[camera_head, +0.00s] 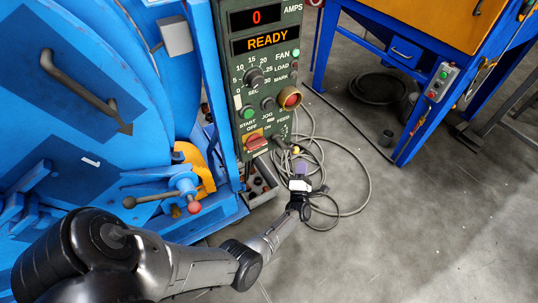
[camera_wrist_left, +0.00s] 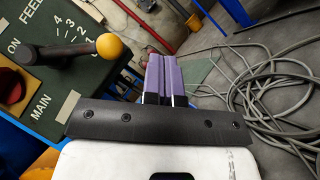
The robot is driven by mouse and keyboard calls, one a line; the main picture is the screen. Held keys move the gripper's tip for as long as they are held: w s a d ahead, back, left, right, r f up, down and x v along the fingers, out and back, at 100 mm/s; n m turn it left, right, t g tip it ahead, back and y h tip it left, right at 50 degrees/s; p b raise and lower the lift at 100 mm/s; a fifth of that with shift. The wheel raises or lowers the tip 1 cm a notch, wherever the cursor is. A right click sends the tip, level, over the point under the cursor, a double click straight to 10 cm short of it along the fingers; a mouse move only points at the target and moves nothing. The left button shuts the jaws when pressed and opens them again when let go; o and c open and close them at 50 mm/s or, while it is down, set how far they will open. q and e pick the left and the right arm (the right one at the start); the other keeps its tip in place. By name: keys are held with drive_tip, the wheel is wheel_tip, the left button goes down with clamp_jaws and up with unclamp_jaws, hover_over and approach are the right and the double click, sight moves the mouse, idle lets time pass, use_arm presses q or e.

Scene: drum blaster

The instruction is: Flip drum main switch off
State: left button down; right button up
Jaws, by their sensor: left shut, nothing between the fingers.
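The green control panel (camera_head: 262,80) stands upright left of centre in the head view, with its display lit "READY". The red main switch (camera_head: 256,142) sits on a yellow plate low on the panel. In the left wrist view the switch (camera_wrist_left: 10,86) is cut off at the left edge, near the "ON" and "MAIN" labels. A black feed lever with a yellow knob (camera_wrist_left: 109,46) lies between the switch and my fingers in that view. My left gripper (camera_head: 301,168) is shut and empty, its purple fingers below and right of the switch. My right gripper is out of view.
Grey cables (camera_head: 352,180) lie coiled on the floor behind my left gripper. The blue drum machine (camera_head: 100,60) fills the left, with a red-knobbed lever (camera_head: 193,207). A blue-legged orange cabinet (camera_head: 430,40) stands at upper right. Open floor lies at lower right.

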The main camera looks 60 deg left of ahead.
sight(257, 144)
use_arm(q)
drive_tip(key=s+d+r+n+g+y, duration=0.1)
drive_tip(key=s+n+g+y, duration=0.9)
drive_tip(key=n, duration=1)
drive_tip(key=shift+s+d+n+g, duration=0.3)
drive_tip(key=shift+s+d+g, duration=0.6)
drive_tip(key=shift+g, duration=0.8)
drive_tip(key=shift+a+r, duration=0.1)
drive_tip(key=shift+a, duration=0.05)
drive_tip(key=d+r+p+x, duration=0.2)
drive_tip(key=x, duration=1.1)
drive_tip(key=shift+p, duration=0.3)
